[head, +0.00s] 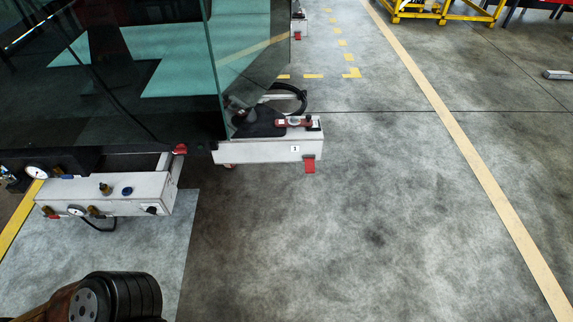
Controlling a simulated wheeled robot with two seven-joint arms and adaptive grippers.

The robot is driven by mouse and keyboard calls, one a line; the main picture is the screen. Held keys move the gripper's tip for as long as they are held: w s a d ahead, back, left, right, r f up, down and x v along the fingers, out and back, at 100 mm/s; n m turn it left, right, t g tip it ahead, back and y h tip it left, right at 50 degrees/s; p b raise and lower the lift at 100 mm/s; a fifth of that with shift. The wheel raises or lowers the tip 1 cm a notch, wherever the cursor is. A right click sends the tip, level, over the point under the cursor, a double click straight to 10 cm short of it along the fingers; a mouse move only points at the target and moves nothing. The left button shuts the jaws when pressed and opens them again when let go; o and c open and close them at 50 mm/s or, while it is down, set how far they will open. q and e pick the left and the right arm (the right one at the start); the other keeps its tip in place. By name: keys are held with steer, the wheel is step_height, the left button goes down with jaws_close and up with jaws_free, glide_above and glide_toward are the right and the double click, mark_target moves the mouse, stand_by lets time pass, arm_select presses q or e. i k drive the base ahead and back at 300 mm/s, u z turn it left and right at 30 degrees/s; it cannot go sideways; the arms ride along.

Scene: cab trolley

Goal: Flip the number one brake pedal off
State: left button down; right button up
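A white box-shaped unit (255,151) with a small label reading "1" sits at the corner of the glass-carrying trolley. A red pedal (309,165) sticks out below its right end, close to the floor. I cannot tell from its angle whether it is pressed or raised. Another small red part shows under the same unit's left end (229,166). A dark ribbed arm link of mine is at the lower left, well short of the pedal. Neither gripper shows in the head view.
Large glass panes (155,70) stand on the trolley. A white box with gauges and knobs (118,190) juts out at left. A second corner unit with a red pedal (297,36) is farther back. A yellow frame (440,12) is at the back right. The floor right of the trolley is clear.

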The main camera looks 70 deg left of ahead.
mark_target(309, 162)
steer(key=u, duration=0.55)
steer(key=i, duration=0.9)
steer(key=u, duration=0.15)
